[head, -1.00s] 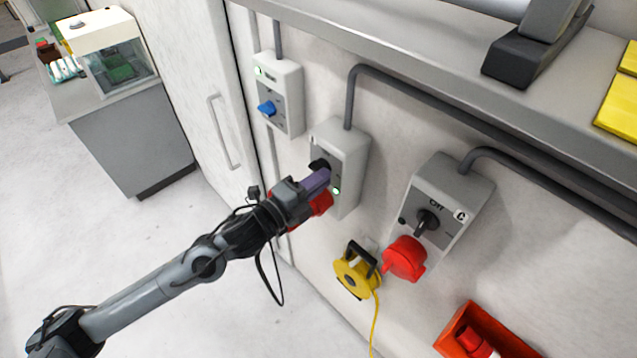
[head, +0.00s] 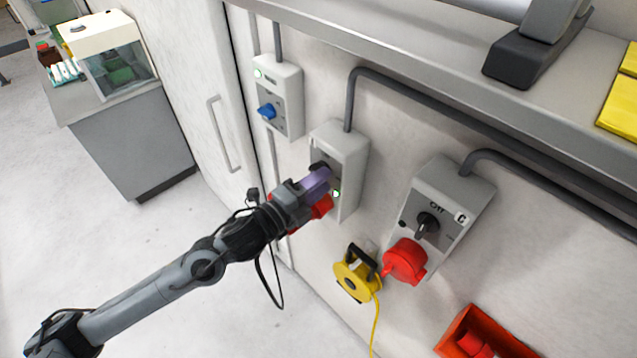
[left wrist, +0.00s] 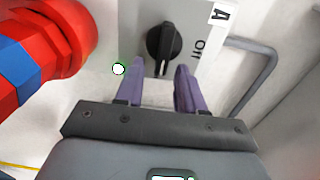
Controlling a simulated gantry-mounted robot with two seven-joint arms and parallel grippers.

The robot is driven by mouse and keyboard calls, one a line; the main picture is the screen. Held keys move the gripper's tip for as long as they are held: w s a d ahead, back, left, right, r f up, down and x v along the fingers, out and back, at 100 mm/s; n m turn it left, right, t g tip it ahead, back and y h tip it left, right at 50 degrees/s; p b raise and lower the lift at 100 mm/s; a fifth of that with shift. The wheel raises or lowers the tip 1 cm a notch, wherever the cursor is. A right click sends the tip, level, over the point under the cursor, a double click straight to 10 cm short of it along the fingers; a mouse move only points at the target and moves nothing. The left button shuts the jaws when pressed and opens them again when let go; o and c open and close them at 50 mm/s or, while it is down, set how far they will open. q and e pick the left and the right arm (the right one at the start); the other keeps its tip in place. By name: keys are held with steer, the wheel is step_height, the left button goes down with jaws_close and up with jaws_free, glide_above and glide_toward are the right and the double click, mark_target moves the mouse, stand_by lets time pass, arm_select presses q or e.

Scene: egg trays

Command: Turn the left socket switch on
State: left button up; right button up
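A grey socket box (head: 348,150) is on the wall in the middle of the head view, between two other switch boxes. Its black rotary knob (left wrist: 163,44) shows in the left wrist view, with "Off" printed to its right and a label "A" at the upper right. A lit indicator (left wrist: 118,69) is left of the knob. My left gripper (left wrist: 159,68) has its purple fingers apart, with the tips on either side of the knob's lower end. I cannot tell whether they touch it. It also shows in the head view (head: 322,176), partly covering the box's front. My right gripper is not in view.
A red plug (head: 322,206) sits below the gripper. To the right is a box marked C (head: 450,200) with a red plug (head: 404,261) below. A box with a blue knob (head: 267,110) is farther left. A yellow cable reel (head: 352,280) hangs lower.

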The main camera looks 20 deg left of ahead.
arm_select(q)
steer(key=shift+s, duration=0.1)
steer(key=b+v, duration=0.2)
steer(key=v, duration=0.8)
steer(key=shift+s+a, duration=0.15)
steer(key=shift+s, duration=0.1)
steer(key=shift+f, duration=0.1)
